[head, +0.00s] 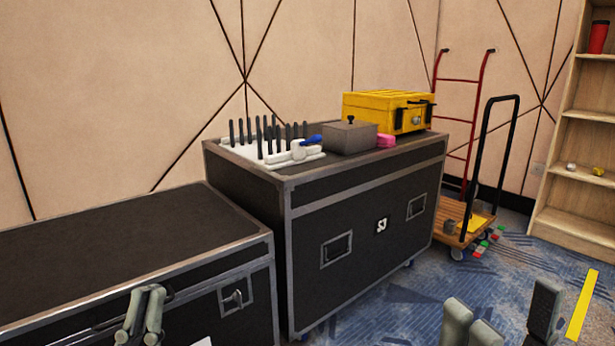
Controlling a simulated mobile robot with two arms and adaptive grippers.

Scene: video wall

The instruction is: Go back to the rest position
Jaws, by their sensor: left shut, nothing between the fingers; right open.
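My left gripper (148,292) is at the bottom left of the head view, in front of the low black case (130,235). Its fingers are together with nothing between them. My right gripper (502,312) is at the bottom right, over the blue patterned carpet (400,305). Its fingers stand apart and nothing shows between them. Only the finger ends of the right gripper are in view.
A taller black case (365,215) carries a white rack with black pegs (245,152), a blue-and-white tool (307,146), a grey box (350,137), a pink item (386,140) and a yellow toolbox (380,108). A trolley (460,215) and wooden shelves (585,150) stand at the right.

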